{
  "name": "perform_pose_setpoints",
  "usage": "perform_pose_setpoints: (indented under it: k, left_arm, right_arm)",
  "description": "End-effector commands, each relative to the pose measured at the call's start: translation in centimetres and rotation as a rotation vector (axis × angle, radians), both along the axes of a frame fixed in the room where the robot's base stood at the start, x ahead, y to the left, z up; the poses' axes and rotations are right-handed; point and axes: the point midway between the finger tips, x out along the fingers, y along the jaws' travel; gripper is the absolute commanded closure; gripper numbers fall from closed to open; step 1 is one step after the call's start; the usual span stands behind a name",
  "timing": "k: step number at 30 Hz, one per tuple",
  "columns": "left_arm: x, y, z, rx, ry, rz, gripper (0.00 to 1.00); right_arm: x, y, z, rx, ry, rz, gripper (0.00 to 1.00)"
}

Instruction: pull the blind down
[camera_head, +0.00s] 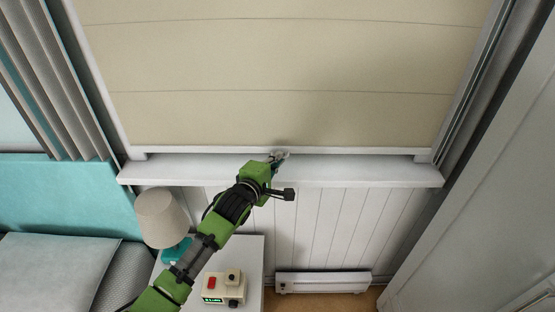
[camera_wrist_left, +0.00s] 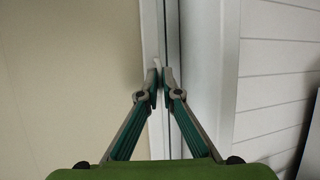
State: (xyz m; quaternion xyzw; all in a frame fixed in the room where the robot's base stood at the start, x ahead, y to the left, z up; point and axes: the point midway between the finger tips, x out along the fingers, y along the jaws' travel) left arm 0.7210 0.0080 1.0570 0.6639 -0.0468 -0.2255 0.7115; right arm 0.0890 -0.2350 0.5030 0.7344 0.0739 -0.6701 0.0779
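The beige blind (camera_head: 270,65) hangs over the window, with its pale bottom bar (camera_head: 210,150) level and close above the white sill (camera_head: 390,170). My left gripper (camera_head: 278,157) is at the middle of the bottom bar. In the left wrist view the blind (camera_wrist_left: 70,80) fills the left side. There the fingers of my left gripper (camera_wrist_left: 160,80) are nearly together, on a small pale pull tab (camera_wrist_left: 157,63) at the bar. The tab is mostly hidden by the fingertips. My right gripper is in neither view.
A lamp (camera_head: 162,218) and a cream clock radio (camera_head: 222,288) stand on a white bedside table (camera_head: 252,255) below the sill. A bed with a grey pillow (camera_head: 50,270) is at left. A low heater (camera_head: 322,282) is by the wall. Grey curtains (camera_head: 50,70) hang at left.

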Motion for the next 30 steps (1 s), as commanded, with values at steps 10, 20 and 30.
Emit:
perform_pose_setpoints:
  k: [10,20,30]
  left_arm:
    - [-0.1,0.0,-3.6,-0.003,0.006,0.001,1.0]
    - [-0.1,0.1,-4.8,0.0,0.007,0.001,1.0]
    - [-0.1,0.1,-4.9,0.002,0.008,0.001,0.88]
  right_arm:
    - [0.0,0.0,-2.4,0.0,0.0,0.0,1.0]
    - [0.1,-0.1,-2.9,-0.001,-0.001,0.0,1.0]
    - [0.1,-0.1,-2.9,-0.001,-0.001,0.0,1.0]
